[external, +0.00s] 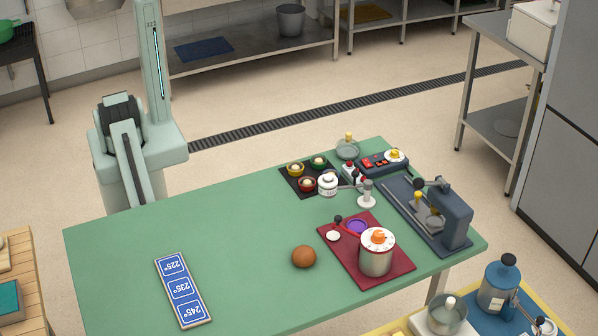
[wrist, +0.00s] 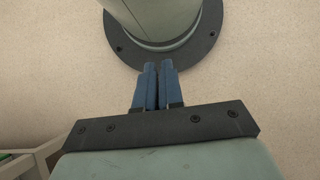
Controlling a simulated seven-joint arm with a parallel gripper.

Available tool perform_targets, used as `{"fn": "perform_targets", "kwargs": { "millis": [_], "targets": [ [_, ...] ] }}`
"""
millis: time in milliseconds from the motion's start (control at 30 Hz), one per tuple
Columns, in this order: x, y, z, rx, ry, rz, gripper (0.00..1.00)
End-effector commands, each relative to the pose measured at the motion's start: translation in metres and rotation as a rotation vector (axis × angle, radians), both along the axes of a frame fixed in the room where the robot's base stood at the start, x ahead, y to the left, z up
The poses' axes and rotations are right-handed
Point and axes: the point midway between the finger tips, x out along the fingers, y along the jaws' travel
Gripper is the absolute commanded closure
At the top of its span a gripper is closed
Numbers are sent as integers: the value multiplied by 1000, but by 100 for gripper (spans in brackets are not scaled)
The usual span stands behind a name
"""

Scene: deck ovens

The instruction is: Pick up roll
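The roll (external: 304,256) is a round brown bun. It lies on the bare green tabletop, just left of a dark red mat (external: 345,262). My gripper (wrist: 158,68) shows in the wrist view with its two blue-grey fingers side by side and almost no gap, so it looks shut and empty. It faces the floor and a round dark base plate, well away from the roll. The roll is not in the wrist view. In the external view my arm stands behind the table's far left side, and I cannot make out the fingers there.
The green table (external: 200,235) is mostly clear on the left, apart from a blue temperature sign (external: 183,290). A metal pot (external: 377,258) with an orange knob stands on the red mat. A dark tray (external: 312,178) with small bowls and a dark slicer-like device (external: 455,215) stand farther right.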

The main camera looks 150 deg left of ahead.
Motion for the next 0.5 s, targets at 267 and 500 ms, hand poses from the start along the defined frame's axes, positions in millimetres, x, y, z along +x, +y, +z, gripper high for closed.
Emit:
{"fn": "perform_targets", "kwargs": {
  "millis": [267,500],
  "targets": [
    [0,0,0,0,0,0,66],
    [0,0,0,0,0,0,43]
  ]
}}
